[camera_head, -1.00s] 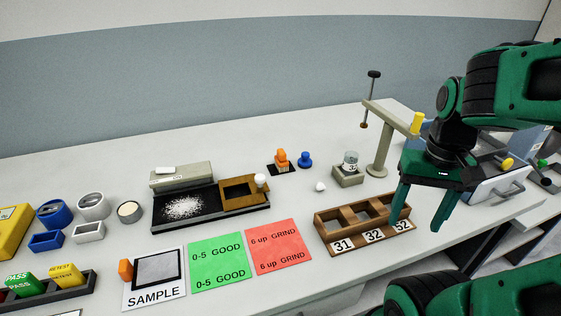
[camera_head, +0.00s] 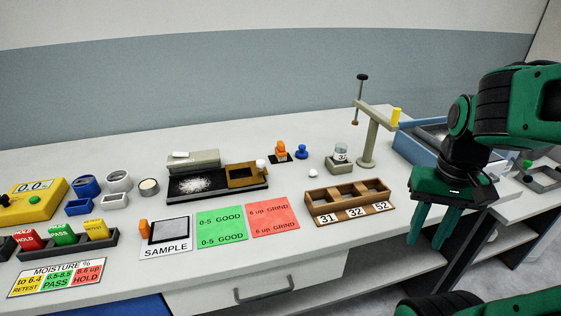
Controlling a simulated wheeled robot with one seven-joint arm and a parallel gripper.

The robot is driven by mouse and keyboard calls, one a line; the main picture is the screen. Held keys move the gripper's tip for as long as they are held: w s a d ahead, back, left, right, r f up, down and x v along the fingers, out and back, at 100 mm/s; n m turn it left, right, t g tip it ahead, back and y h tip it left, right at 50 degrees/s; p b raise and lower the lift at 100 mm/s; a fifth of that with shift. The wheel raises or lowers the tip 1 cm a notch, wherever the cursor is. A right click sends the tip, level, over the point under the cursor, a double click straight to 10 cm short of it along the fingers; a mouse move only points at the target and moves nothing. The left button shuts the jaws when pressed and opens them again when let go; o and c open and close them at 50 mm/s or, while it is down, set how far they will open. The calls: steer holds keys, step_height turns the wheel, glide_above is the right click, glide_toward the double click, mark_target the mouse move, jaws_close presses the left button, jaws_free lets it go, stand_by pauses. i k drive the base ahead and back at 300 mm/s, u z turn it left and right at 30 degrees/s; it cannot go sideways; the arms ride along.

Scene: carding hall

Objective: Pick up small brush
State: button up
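I cannot tell for sure which thing is the small brush. A small orange piece (camera_head: 281,149) stands on a dark pad at the back of the bench, and a blue knob-like piece (camera_head: 301,152) is beside it. Another small orange piece (camera_head: 144,228) is at the left edge of the SAMPLE card (camera_head: 166,249). My gripper (camera_head: 428,238) is at the right, over the front edge of the bench, with its two fingers pointing down and apart. It is empty and well away from all these pieces.
A wooden tray (camera_head: 322,218) numbered 31, 32, 52 is left of my gripper. A grey stand (camera_head: 368,150) with an overhanging arm rises behind it. A black tray with white grains (camera_head: 188,196) sits mid-bench. A blue-sided box (camera_head: 410,147) is behind my gripper. Open bench lies between the cards and tray.

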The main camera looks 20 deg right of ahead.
mark_target(282, 154)
steer(key=u, duration=2.3)
steer(key=k, duration=0.95)
steer(key=z, duration=1.6)
steer(key=i, duration=1)
steer(key=u, duration=0.05)
